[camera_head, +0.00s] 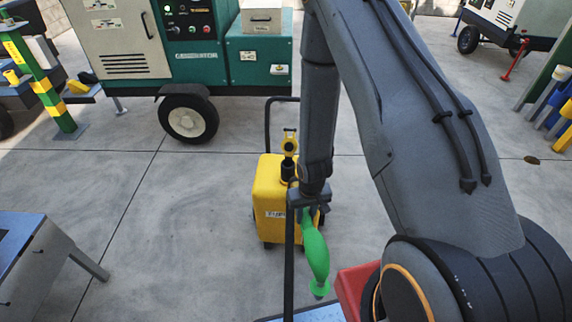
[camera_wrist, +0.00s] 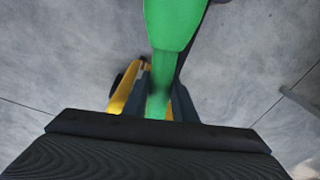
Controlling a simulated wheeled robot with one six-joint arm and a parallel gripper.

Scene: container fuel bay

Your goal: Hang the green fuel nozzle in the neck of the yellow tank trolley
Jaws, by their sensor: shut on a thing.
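The green fuel nozzle (camera_head: 317,255) hangs from my gripper (camera_head: 308,205) with its wide end pointing down; a dark hose runs down beside it. In the wrist view the green nozzle (camera_wrist: 170,25) sits between the fingers of my gripper (camera_wrist: 160,105), which is shut on it. The yellow tank trolley (camera_head: 268,200) stands on the floor just behind and left of the gripper in the head view. Its dark neck (camera_head: 288,170) shows on top, with a yellow-and-black fitting above it. My arm hides the trolley's right side. A yellow strip of it (camera_wrist: 125,95) shows in the wrist view.
A green and cream generator (camera_head: 195,60) on wheels stands behind the trolley. A grey metal table (camera_head: 40,265) is at the lower left. A red box (camera_head: 354,285) lies close to the nozzle at lower right. The concrete floor left of the trolley is clear.

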